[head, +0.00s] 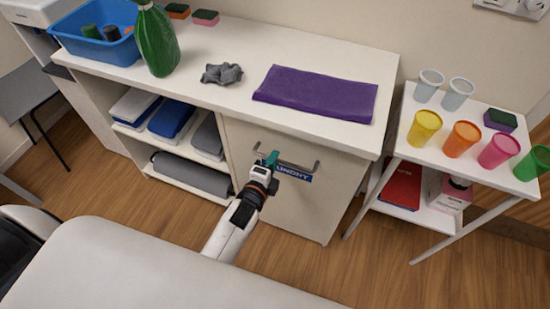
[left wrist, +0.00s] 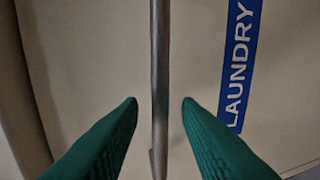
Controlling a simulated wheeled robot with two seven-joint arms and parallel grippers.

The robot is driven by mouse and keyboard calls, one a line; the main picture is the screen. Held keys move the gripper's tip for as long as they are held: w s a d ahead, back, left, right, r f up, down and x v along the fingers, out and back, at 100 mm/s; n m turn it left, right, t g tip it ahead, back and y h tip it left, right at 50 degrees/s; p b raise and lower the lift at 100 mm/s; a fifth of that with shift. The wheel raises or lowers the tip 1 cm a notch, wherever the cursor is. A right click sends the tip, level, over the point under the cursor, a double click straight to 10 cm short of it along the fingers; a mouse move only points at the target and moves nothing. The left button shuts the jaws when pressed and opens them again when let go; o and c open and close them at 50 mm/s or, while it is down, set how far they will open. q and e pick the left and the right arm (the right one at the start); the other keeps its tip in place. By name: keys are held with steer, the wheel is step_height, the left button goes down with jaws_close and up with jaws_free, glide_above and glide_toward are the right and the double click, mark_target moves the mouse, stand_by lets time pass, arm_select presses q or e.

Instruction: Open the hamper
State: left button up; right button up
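The hamper front (head: 300,212) is a cream panel at the right end of the white cabinet, and it is closed. It bears a blue LAUNDRY label (head: 298,175), also in the left wrist view (left wrist: 238,60). A grey metal bar handle (head: 316,163) runs across its top; in the left wrist view the bar (left wrist: 160,60) runs up the picture. My left gripper (head: 271,158) is at the left part of the handle. In the left wrist view its green fingers (left wrist: 160,103) are open, one on each side of the bar, with gaps to it. My right gripper is out of view.
The cabinet top (head: 235,107) holds a purple cloth (head: 317,93), a grey crumpled cloth (head: 222,74), a green bottle (head: 157,42) and a blue bin (head: 82,44). Left shelves hold folded towels. A white side table (head: 424,158) with several cups stands right. Wood floor (head: 372,265) shows in front.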

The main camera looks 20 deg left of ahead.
arm_select(q)
steer(key=shift+x, duration=0.95)
steer(key=shift+c, duration=0.2)
jaws_close()
steer(key=shift+s+a, duration=0.1)
